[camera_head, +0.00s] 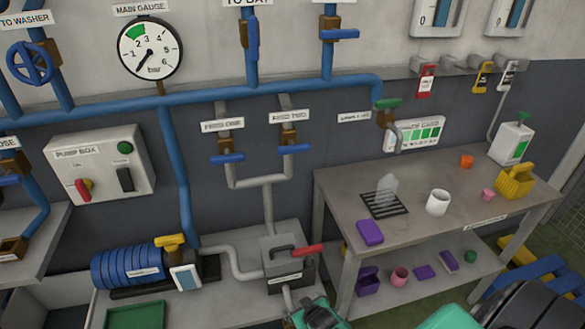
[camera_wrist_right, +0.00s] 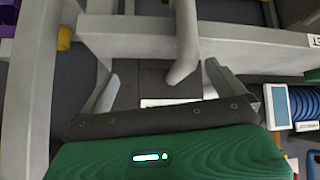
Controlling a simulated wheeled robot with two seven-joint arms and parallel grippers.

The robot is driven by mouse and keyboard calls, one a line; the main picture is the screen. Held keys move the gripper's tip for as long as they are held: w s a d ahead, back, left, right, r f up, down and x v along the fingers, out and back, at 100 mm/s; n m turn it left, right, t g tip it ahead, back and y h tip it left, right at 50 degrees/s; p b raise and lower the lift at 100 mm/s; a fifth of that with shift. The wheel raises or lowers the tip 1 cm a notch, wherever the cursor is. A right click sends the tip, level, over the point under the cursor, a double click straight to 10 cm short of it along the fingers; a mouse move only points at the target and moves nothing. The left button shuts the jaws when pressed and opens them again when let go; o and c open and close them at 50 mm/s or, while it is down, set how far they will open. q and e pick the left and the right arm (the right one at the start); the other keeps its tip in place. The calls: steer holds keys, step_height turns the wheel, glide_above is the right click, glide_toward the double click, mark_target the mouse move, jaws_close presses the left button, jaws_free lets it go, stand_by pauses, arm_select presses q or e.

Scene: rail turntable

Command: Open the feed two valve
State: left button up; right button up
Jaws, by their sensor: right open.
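The feed two valve has a blue lever handle (camera_head: 294,149) lying crosswise on a grey pipe, under a white label (camera_head: 290,115) that is hard to read. A matching blue handle (camera_head: 227,158), under what looks like the feed one label (camera_head: 222,125), is to its left. Both pipes join below into one pipe. My right gripper (camera_head: 308,308) is at the bottom edge of the head view, well below the valve. In the right wrist view its two fingers (camera_wrist_right: 160,80) are spread with nothing between them. My left gripper is not in view.
A grey box with a red-handled lever (camera_head: 307,250) stands just above my right gripper. A workbench (camera_head: 335,190) with a mug (camera_head: 438,202) is to the right. A blue motor (camera_head: 127,266) is at lower left. The wall right around the handles is clear.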

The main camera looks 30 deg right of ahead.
steer(key=w+d+r+m+t+h+p, duration=0.15)
steer(key=w+r, duration=0.25)
steer(key=r, duration=0.7)
steer(key=w+d+r+t+p, duration=0.15)
steer(key=w+r, duration=0.35)
steer(key=r, duration=0.7)
steer(key=m+t+h, duration=0.2)
steer(key=t, duration=0.4)
glide_toward(293, 144)
steer(key=p+x, duration=0.1)
steer(key=x, duration=0.2)
steer(key=p+x, duration=0.1)
steer(key=x, duration=0.2)
steer(key=p+x, duration=0.1)
steer(key=x, duration=0.2)
steer(key=shift+w+d+f+p, duration=0.1)
steer(key=shift+f+p, duration=0.25)
steer(key=shift+p, duration=0.05)
steer(key=shift+w+d+f, duration=0.1)
steer(key=shift+w+d, duration=0.05)
steer(key=shift+w, duration=0.6)
steer(key=shift+c, duration=0.4)
steer(key=c, duration=0.5)
steer(key=shift+c, duration=0.2)
